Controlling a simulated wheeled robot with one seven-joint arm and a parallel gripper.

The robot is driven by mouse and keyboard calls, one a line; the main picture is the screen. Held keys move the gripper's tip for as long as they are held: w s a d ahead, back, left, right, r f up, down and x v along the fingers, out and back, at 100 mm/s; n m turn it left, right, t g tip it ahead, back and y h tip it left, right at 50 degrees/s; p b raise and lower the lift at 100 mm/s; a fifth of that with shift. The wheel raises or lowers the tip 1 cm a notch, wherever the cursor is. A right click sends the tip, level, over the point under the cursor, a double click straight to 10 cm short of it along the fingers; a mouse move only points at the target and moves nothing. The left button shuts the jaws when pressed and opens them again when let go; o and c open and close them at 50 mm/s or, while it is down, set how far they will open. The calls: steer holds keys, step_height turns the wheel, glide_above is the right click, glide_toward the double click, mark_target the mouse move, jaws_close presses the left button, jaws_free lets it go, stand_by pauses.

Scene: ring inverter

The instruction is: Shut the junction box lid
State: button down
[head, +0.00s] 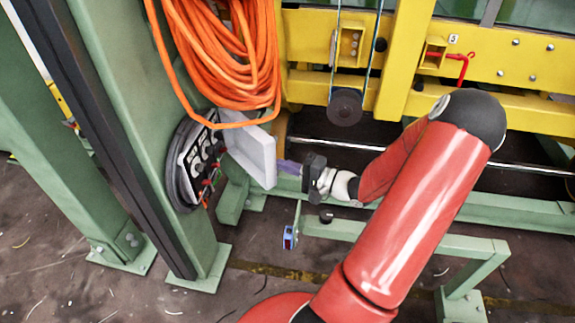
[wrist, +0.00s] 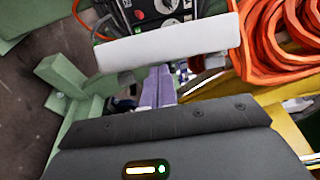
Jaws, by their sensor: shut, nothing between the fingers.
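The junction box (head: 190,165) is mounted on the green post, its dark face carrying knobs and cables. Its pale grey lid (head: 252,152) stands open, swung out from the box towards the right. In the wrist view the lid (wrist: 165,43) crosses the picture as a pale band, with part of the box (wrist: 150,12) behind it. My gripper (head: 284,166) is shut and empty, its purple fingers pointing at the lid's right-hand side. In the wrist view the fingertips (wrist: 160,72) are just below the lid's edge. I cannot tell whether they touch it.
A coil of orange cable (head: 225,55) hangs above the box and lid, close to them. The green post (head: 125,110) bears the box. A yellow frame (head: 490,55) stands behind, and a low green rail (head: 410,238) runs below my arm.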

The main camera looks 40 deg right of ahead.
stand_by(0.4)
steer(key=v, duration=0.7)
steer(key=w+d+r+n+g+y+b, duration=0.1)
steer(key=w+d+n+g+y+b, duration=0.25)
steer(key=w+d, duration=0.45)
steer(key=w+a+b, duration=0.1)
steer(key=w+a, duration=0.3)
steer(key=a, duration=0.5)
steer(key=shift+w+y, duration=0.35)
steer(key=shift+w, duration=0.05)
steer(key=shift+s+a+r, duration=0.1)
